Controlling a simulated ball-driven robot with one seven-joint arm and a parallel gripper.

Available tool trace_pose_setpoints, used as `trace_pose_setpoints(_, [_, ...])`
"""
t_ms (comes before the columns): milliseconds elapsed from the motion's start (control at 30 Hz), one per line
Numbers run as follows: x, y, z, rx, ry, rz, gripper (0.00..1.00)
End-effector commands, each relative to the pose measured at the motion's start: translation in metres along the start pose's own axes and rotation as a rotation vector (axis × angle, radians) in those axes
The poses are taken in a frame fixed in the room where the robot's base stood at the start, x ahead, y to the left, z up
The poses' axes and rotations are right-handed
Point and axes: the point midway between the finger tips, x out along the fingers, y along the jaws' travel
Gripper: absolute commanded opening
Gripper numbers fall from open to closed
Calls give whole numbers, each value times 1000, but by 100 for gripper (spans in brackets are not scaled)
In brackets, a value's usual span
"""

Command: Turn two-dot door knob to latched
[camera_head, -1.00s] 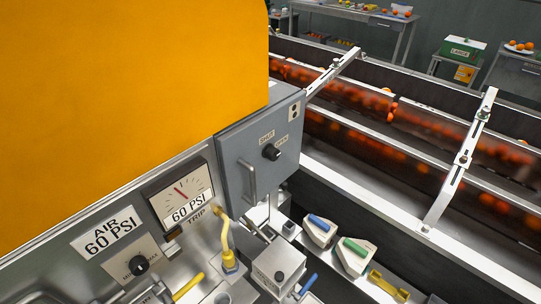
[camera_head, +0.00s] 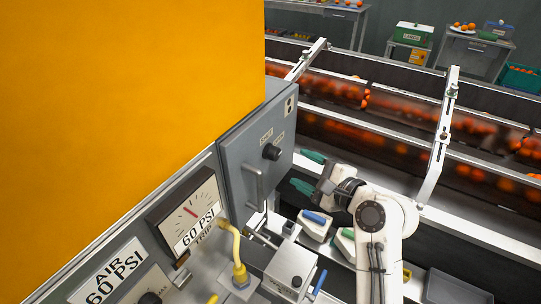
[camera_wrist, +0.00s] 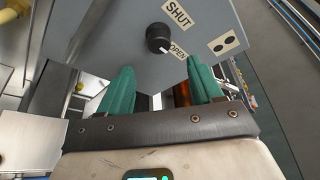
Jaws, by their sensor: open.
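The two-dot door (camera_head: 236,160) is a grey panel with a bar handle (camera_head: 253,186) and a black round knob (camera_head: 271,152). A two-dot plate (camera_head: 290,105) sits at its upper right corner. In the wrist view the knob (camera_wrist: 158,38) stands between the labels SHUT (camera_wrist: 179,13) and OPEN (camera_wrist: 177,51), and its white mark points toward OPEN. My gripper (camera_head: 308,172) is open and empty, to the right of the door. Its green fingers (camera_wrist: 162,86) are spread apart below the knob in the wrist view, not touching it.
A pressure gauge (camera_head: 190,213) reading 60 PSI and a yellow hose (camera_head: 238,260) are left of the door's foot. A blue-handled block (camera_head: 315,222) lies below my gripper. Conveyors with oranges (camera_head: 400,115) run behind. A large orange panel (camera_head: 130,80) fills the upper left.

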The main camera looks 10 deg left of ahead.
Motion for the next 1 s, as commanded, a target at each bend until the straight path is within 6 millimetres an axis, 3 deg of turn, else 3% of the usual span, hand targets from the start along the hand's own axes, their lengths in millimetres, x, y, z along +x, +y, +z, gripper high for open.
trace_pose_setpoints(300, [56,0,1,-3,0,5,65])
trace_pose_setpoints(500, [84,1,0,-4,1,5,65])
trace_pose_setpoints(700, [96,2,0,-4,2,5,65])
trace_pose_setpoints(1000, [98,2,0,-5,2,4,65])
